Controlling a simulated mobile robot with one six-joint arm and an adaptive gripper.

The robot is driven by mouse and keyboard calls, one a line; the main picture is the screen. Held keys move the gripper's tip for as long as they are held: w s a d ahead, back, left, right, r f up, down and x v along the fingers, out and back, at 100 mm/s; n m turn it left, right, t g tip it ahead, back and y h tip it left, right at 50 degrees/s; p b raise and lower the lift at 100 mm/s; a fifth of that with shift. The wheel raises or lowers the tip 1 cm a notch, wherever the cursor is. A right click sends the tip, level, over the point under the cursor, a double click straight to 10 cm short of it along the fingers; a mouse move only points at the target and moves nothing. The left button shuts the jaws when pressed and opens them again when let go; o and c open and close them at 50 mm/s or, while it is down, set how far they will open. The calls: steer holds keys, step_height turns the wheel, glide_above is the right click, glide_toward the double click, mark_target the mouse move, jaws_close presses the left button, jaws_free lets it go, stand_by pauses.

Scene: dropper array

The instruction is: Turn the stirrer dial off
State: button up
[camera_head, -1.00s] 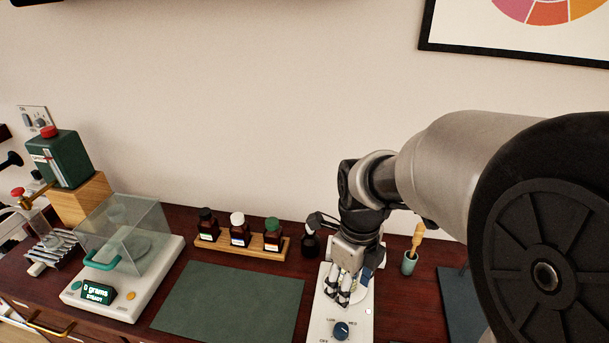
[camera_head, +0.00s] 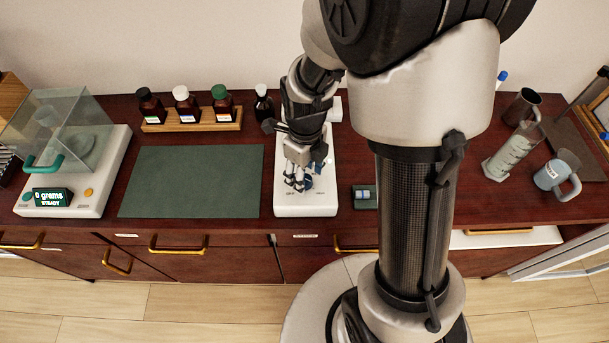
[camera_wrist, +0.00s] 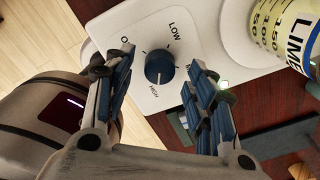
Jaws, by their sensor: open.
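The stirrer (camera_head: 305,210) is a white box near the front edge of the bench, in the head view. Its blue-grey round dial (camera_wrist: 158,67) shows clearly in the wrist view, with LOW, HIGH and partly covered labels around it. My gripper (camera_head: 298,183) hangs over the front of the stirrer. In the wrist view my gripper (camera_wrist: 150,72) is open, with one blue-padded finger on each side of the dial and visible gaps between. In the head view my fingers largely cover the dial.
A beaker marked LIME (camera_wrist: 286,35) stands on the stirrer's round plate, close to my right finger. A green mat (camera_head: 190,180) and a balance (camera_head: 100,185) lie left. A bottle rack (camera_head: 190,122) stands behind. A graduated cylinder (camera_head: 510,153) and a mug (camera_head: 553,177) stand right.

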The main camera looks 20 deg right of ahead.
steer(key=shift+f, duration=0.8)
steer(key=shift+c, duration=0.2)
steer(key=c, duration=1)
steer(key=shift+c, duration=0.2)
